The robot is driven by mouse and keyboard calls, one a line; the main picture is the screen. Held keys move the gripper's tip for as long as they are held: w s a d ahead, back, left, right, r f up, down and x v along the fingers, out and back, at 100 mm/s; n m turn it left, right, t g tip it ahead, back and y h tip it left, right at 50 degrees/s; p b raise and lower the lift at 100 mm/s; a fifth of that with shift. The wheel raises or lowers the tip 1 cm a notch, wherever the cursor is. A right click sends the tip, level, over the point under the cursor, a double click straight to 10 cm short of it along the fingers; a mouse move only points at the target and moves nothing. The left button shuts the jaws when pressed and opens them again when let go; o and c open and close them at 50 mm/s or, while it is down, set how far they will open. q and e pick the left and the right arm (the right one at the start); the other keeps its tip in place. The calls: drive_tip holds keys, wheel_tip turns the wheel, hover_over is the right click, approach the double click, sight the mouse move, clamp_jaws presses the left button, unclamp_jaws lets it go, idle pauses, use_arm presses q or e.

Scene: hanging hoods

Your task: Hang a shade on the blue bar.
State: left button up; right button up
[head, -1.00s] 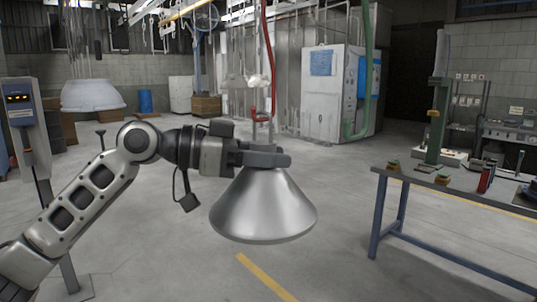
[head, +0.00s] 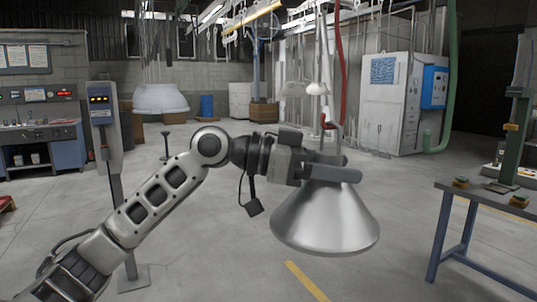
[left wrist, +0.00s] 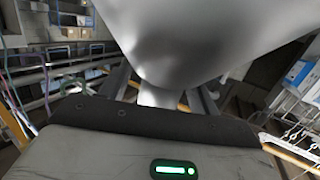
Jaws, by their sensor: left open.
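A shiny metal cone shade (head: 325,220) is upright below my left gripper (head: 340,167), wide rim down. The gripper's two fingers lie either side of the shade's narrow neck and are open. A thin stem with a red part shows above the fingers. In the left wrist view the shade (left wrist: 190,35) fills the top middle, and its neck (left wrist: 157,95) is between the fingers. Whether the fingers touch the neck cannot be told. I cannot make out a blue bar for certain. My right gripper is not in view.
A large pale hood (head: 160,98) hangs at the back left. Small white shades (head: 317,88) are behind my gripper. A control post (head: 104,130) stands at the left, a workbench (head: 480,200) at the right. A grey cabinet (head: 392,100) is at the back. Floor around the shade is clear.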

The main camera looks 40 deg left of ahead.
use_arm(q)
drive_tip(key=shift+s+a+f+b, duration=0.2)
drive_tip(key=shift+s+a+b, duration=0.05)
drive_tip(key=shift+a+b, duration=0.25)
drive_tip(key=shift+b+v, duration=0.65)
drive_tip(key=shift+v, duration=0.4)
drive_tip(key=b+v, duration=0.4)
drive_tip(key=v, duration=0.9)
drive_tip(key=shift+r+b, duration=0.25)
drive_tip(key=shift+b, duration=0.15)
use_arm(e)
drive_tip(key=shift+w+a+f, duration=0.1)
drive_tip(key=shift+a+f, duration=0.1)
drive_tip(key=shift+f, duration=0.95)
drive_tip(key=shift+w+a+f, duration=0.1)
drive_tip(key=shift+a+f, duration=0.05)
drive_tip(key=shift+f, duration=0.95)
use_arm(q)
drive_tip(key=shift+d, duration=0.15)
